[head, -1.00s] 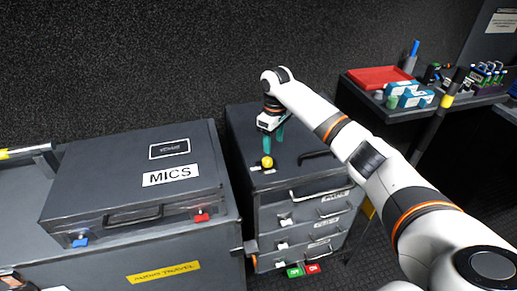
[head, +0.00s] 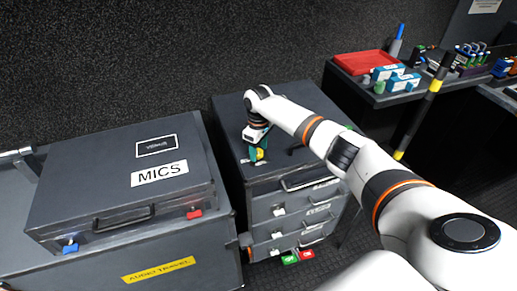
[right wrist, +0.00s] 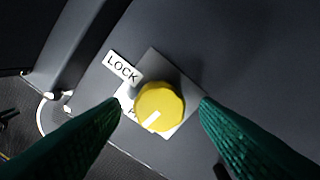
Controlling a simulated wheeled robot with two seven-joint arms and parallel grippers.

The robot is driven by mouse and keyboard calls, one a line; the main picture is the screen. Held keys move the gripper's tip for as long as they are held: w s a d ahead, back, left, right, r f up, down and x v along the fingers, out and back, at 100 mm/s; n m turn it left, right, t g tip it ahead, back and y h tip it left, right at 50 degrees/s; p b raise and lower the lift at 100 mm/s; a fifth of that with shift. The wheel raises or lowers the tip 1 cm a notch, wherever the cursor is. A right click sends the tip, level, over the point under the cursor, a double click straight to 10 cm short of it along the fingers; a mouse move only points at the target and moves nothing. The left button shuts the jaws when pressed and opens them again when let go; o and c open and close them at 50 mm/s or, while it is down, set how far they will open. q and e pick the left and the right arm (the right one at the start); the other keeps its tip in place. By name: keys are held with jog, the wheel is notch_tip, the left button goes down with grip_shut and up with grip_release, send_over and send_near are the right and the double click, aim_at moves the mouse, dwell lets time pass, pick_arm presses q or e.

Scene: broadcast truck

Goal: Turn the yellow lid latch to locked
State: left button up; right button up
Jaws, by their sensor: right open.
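The yellow lid latch (right wrist: 159,106) is a round faceted knob on a grey plate on the drawer cabinet's top. A white mark on it points to the lower left in the right wrist view, toward a partly hidden label starting with P. A LOCK label (right wrist: 123,69) lies at its upper left. My right gripper (right wrist: 160,112) is open, with its green fingers on either side of the knob; I cannot tell whether they touch it. In the head view, my right gripper (head: 256,154) is over the cabinet top and mostly hides the knob. My left gripper is not in view.
The drawer cabinet (head: 290,185) stands right of the MICS case (head: 125,180), which has blue and red latches. A shelf (head: 385,98) at the right holds a red tray (head: 362,62) and small boxes. The cabinet top around the knob is mostly clear.

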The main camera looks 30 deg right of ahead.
jog(key=shift+f, duration=0.3)
jog(key=c, duration=1)
jog(key=shift+a+r+m+p, duration=0.1)
jog(key=shift+r+m+p, duration=0.1)
jog(key=shift+m+p, duration=1.25)
jog(key=m+p, duration=0.3)
jog(key=m, duration=0.1)
jog(key=m+p, duration=0.2)
jog(key=m, duration=0.2)
jog(key=shift+a+f+m+p, duration=0.1)
jog(key=shift+m+p, duration=0.2)
jog(key=shift+m, duration=0.05)
pick_arm(q)
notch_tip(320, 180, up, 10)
jog(key=p, duration=0.1)
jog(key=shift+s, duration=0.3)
pick_arm(e)
jog(key=m, duration=0.4)
jog(key=shift+m, duration=0.4)
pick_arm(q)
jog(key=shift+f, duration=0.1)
pick_arm(e)
jog(key=shift+w+m, duration=0.1)
jog(key=shift+m, duration=0.2)
